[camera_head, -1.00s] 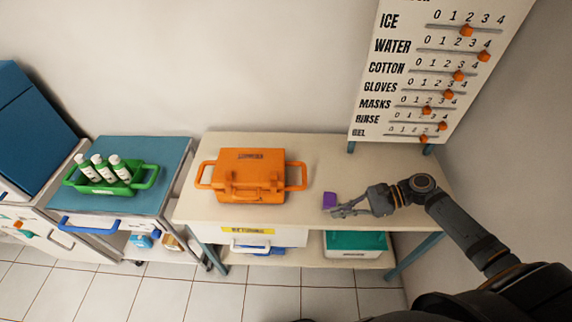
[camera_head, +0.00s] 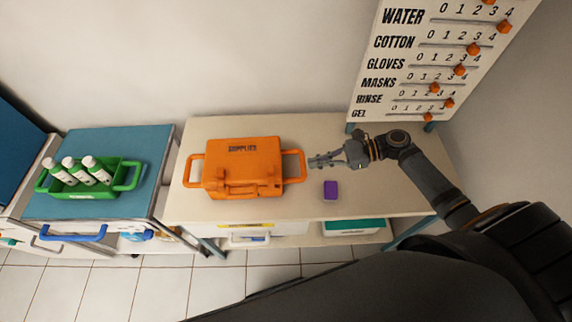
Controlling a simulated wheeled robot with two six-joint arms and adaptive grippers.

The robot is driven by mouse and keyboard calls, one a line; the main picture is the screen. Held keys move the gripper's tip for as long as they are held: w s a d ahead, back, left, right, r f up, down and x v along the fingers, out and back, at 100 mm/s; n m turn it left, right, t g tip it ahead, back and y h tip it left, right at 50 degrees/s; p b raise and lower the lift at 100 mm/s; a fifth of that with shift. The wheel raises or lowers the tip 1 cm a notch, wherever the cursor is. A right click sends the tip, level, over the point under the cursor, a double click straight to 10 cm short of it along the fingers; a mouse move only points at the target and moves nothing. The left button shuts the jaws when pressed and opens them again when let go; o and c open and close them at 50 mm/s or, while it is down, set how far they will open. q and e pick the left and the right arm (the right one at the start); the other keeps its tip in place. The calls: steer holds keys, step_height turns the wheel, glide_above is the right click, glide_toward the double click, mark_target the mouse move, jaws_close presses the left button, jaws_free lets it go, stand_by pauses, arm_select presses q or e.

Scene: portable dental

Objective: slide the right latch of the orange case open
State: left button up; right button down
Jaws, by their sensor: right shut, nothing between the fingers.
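The orange case (camera_head: 243,165) lies closed on the beige table, with "SUPPLIES" on its lid and a loop handle at each side. Its latches are on the front side; the right latch (camera_head: 266,188) is small, and I cannot tell its exact position. My left gripper is not in view.
A purple block (camera_head: 331,189) lies on the table (camera_head: 385,196) below my right gripper. A green carrier (camera_head: 84,184) with white bottles stands on the blue-topped cart at left. A slider board (camera_head: 415,70) stands behind right. A teal-lidded box (camera_head: 354,225) sits on the lower shelf.

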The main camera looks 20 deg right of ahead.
mark_target(274, 168)
steer(key=x, duration=0.4)
steer(key=shift+s+a+r+p, duration=0.1)
steer(key=shift+r+p, duration=0.15)
steer(key=shift+p, duration=0.1)
steer(key=x, duration=0.2)
steer(key=p+x, duration=0.1)
steer(key=x, duration=0.1)
steer(key=shift+a+r, duration=0.1)
steer(key=shift+r, duration=0.25)
steer(key=shift+a, duration=0.35)
steer(key=shift+a+f, duration=0.15)
steer(key=shift+a, duration=0.05)
steer(key=a, duration=0.1)
steer(key=w+a+p, duration=0.1)
steer(key=a, duration=0.1)
steer(key=shift+a, duration=0.15)
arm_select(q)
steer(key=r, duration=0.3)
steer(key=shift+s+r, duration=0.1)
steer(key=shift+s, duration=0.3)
